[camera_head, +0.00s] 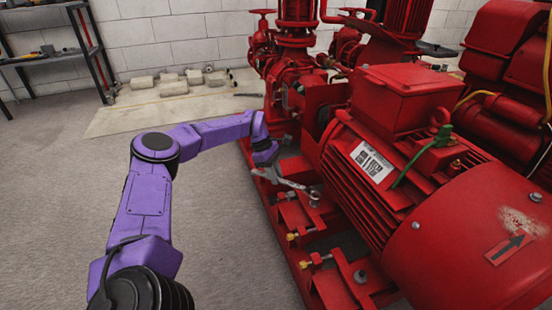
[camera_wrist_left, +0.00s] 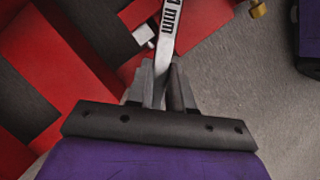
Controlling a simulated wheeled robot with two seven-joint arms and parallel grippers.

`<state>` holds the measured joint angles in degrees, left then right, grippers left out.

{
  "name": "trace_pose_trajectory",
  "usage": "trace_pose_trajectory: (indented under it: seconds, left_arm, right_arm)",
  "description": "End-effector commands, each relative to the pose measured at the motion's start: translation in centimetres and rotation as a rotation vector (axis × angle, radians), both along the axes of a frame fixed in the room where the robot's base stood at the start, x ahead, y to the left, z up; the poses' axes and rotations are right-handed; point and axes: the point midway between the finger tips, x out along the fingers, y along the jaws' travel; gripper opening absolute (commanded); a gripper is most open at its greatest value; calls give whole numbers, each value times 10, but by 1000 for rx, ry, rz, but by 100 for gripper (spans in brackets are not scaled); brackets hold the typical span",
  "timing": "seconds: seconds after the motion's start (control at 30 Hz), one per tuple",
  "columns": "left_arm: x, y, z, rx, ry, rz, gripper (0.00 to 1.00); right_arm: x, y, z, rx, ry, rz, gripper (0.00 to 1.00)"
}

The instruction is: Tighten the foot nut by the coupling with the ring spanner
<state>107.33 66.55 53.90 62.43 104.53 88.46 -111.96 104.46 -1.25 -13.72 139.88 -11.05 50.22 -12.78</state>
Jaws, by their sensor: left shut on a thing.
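My left gripper (camera_head: 267,168) is low beside the red pump base, at the end of the purple arm. In the left wrist view its two fingers (camera_wrist_left: 166,88) are closed on the grey ring spanner (camera_wrist_left: 171,28), whose marked shank runs up out of the picture. In the head view the spanner (camera_head: 289,183) reaches right over the base toward a foot nut (camera_head: 314,198) at the motor's near foot. Its far end is at or just above this nut; I cannot tell whether the ring is seated around it. My right gripper is out of view.
The red motor (camera_head: 385,165) rises close to the right of the spanner. Brass fittings (camera_head: 304,264) stick out along the base's near side. Grey floor (camera_head: 225,235) is clear left of the base. Pale blocks (camera_head: 174,88) lie by the back wall.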

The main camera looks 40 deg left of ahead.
Motion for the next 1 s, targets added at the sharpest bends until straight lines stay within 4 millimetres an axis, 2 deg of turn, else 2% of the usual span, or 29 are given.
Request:
trace_pose_trajectory:
  seconds: [0.47, 1.0]
  left_arm:
    - [0, 0, 0, 0, -2, 2, 0]
    - [0, 0, -13, 0, -2, 2, 0]
  right_arm:
    - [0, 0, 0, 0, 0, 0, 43]
    - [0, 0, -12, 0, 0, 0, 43]
